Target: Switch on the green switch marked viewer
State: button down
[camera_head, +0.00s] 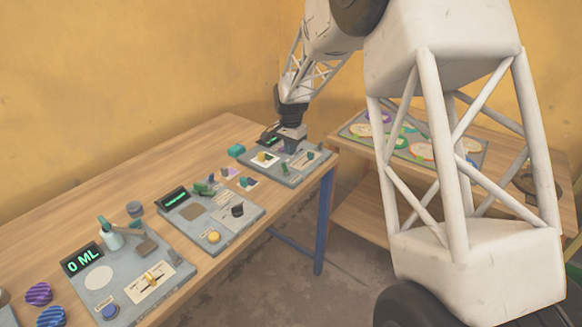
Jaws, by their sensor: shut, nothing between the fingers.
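The far grey panel (289,180) lies at the far right end of the wooden table. A small green control (310,155) stands on a pale label at its right side. It may be the green switch, but its marking is too small to read and its position cannot be told. My gripper (289,147) points down over the middle of this panel, a little left of the green control. Its fingers are small and dark in this view and look closed, with nothing seen between them. Whether they touch the panel cannot be told.
The far panel also carries a yellow knob (264,157) and a dark display (268,136). A green block (236,150) lies left of it. The middle panel (213,242) and near panel (100,299) fill the table's front. A second table (350,180) stands behind right.

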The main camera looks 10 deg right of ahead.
jog(key=shift+s+r, duration=0.1)
jog(key=shift+r, duration=0.35)
jog(key=shift+r, duration=0.1)
jog(key=s+d+r+n+t, duration=0.1)
jog(key=s+d+r+n, duration=0.1)
jog(key=s+r, duration=0.75)
jog(key=s+d+r+n, duration=0.2)
jog(key=s+r, duration=0.3)
jog(key=s, duration=0.9)
jog(key=s+d+n+t, duration=0.1)
jog(key=s+n, duration=0.3)
jog(key=s, duration=2.3)
jog(key=shift+s+d+n+t, duration=0.3)
jog(key=shift+d+n, duration=0.1)
jog(key=shift+d, duration=0.35)
